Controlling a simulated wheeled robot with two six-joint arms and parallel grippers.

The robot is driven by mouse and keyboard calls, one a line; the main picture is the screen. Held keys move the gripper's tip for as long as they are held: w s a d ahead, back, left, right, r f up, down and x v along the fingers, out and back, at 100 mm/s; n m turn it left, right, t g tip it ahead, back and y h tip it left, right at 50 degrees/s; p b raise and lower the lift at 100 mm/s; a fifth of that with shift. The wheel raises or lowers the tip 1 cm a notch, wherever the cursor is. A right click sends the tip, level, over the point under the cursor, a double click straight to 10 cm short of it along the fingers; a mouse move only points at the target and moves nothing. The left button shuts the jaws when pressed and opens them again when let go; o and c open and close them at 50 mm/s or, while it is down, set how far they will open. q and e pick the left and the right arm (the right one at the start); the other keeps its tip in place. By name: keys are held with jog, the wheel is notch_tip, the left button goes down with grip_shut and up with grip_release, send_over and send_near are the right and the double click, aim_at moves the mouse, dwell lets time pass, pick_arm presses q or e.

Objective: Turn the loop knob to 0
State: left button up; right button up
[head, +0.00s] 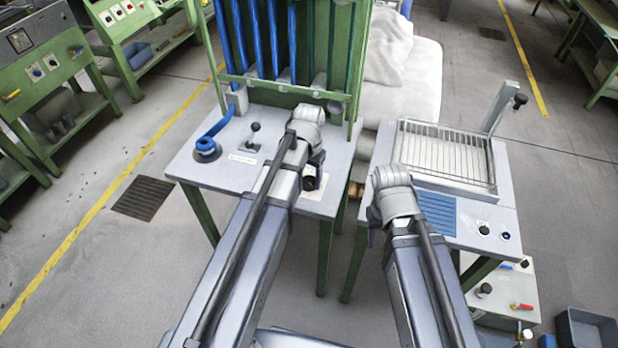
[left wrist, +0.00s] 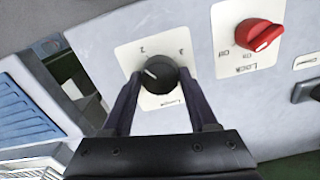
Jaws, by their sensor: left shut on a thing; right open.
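The loop knob (left wrist: 160,75) is a round black dial on a white plate (left wrist: 158,42) in the left wrist view. The plate's print is upside down there; a 2 and a 3 are readable, and no 0 shows. The knob's white mark points to the upper left, roughly toward the 2. My left gripper (left wrist: 158,88) has one finger on each side of the knob and is shut on it. In the head view my left gripper (head: 312,172) is at the front of the left table; the knob is hidden. My right gripper (head: 380,212) is open beside the right table, its fingertips not clear.
A red lock knob (left wrist: 259,34) sits close by on the same panel. The right table (head: 500,215) carries a wire rack (head: 445,155). A narrow gap separates the tables.

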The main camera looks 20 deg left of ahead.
pick_arm(q)
jog(key=n, duration=1.4)
jog(key=shift+n, duration=0.3)
jog(key=n, duration=0.3)
jog(key=shift+n, duration=0.3)
jog(key=n, duration=0.3)
jog(key=shift+n, duration=0.4)
jog(key=n, duration=0.3)
jog(key=shift+n, duration=2)
